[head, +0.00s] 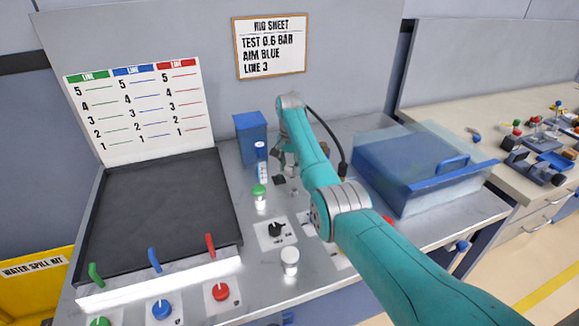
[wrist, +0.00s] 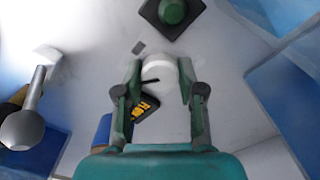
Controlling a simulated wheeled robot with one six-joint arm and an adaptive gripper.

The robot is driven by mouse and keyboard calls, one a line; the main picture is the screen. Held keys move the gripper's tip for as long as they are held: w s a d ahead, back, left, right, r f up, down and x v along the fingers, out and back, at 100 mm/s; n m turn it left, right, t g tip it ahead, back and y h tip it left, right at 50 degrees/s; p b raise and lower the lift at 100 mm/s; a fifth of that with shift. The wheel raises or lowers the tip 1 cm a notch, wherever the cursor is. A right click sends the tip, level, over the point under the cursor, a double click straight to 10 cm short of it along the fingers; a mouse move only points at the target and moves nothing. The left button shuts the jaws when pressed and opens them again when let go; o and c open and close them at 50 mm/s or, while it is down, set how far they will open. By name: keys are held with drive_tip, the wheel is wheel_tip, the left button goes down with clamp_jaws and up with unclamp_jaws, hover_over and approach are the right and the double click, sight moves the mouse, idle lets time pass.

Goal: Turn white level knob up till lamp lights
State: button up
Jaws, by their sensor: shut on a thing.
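The white round knob (wrist: 157,69) shows between the two fingers of my gripper (wrist: 161,78) in the wrist view. The fingers close on it from both sides, and a short dark pointer crosses its lower edge. A black and yellow label (wrist: 147,106) lies beside it, partly behind the fingers. In the head view my gripper (head: 283,168) is low over the back of the bench, and the knob is hidden there. A dark green round part on a black square base (wrist: 172,12) is near the knob; I cannot tell whether it is the lamp or whether it is lit.
A blue box (head: 250,138) and a blue-capped bottle (head: 262,165) stand left of my gripper. A green-capped jar (head: 259,197), a black knob (head: 276,230) and a white-capped jar (head: 290,260) are in front. A clear blue bin (head: 415,175) stands right of my arm.

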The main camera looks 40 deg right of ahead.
sight(290, 167)
drive_tip(key=o, duration=1.1)
drive_tip(key=shift+o, duration=0.2)
drive_tip(key=shift+r, duration=0.1)
wheel_tip(290, 167, up, 12)
drive_tip(key=shift+s, duration=0.1)
